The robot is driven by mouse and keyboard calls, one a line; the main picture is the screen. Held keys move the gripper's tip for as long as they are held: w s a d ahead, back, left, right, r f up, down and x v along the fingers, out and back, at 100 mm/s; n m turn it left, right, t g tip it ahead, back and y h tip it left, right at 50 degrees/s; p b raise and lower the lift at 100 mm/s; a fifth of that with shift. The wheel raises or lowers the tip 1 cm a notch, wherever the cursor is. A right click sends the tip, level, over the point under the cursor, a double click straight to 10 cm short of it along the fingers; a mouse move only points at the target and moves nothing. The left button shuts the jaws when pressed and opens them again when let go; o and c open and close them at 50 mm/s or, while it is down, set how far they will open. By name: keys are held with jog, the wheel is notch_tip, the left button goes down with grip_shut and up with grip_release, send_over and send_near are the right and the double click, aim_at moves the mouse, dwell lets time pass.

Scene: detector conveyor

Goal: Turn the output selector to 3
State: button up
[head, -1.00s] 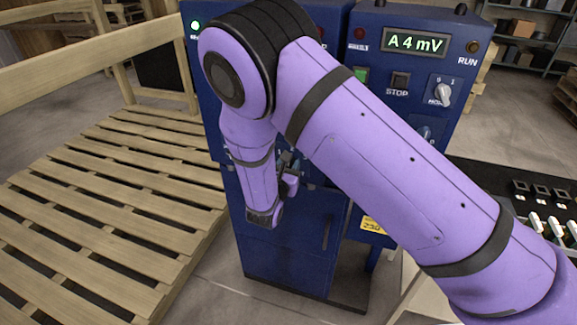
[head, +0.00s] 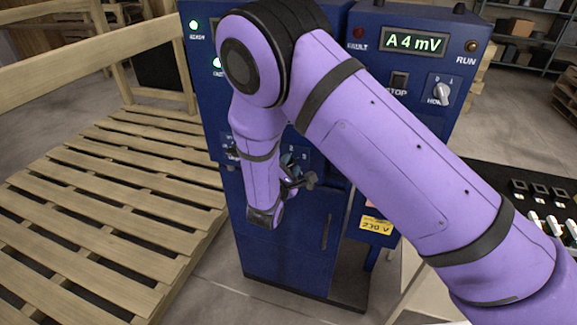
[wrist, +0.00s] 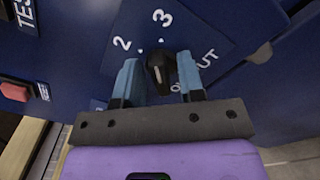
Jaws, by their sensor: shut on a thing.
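The output selector (wrist: 158,68) is a small black knob on a dark blue plate (wrist: 208,38) marked 2, 3 and "OUT" in white. In the wrist view it sits between the two blue fingers of my gripper (wrist: 160,80), which is shut on it. The 3 is above the knob and the 2 to its upper left. The knob's exact pointing direction is hard to tell. In the head view my gripper (head: 292,170) is at the blue cabinet's front, and the plate (head: 303,154) shows partly behind it. The knob is hidden there.
The blue cabinet (head: 285,240) stands ahead. Another selector, with HOME on its plate (head: 440,90), is at upper right, near the "A 4 mV" display (head: 414,41). A red button (wrist: 14,92) is left of the plate. A wooden pallet (head: 110,195) lies left.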

jog(key=shift+f+m, duration=0.1)
jog(key=shift+m, duration=0.9)
jog(key=o, duration=0.6)
jog(key=shift+c, duration=0.2)
jog(key=v, duration=1.1)
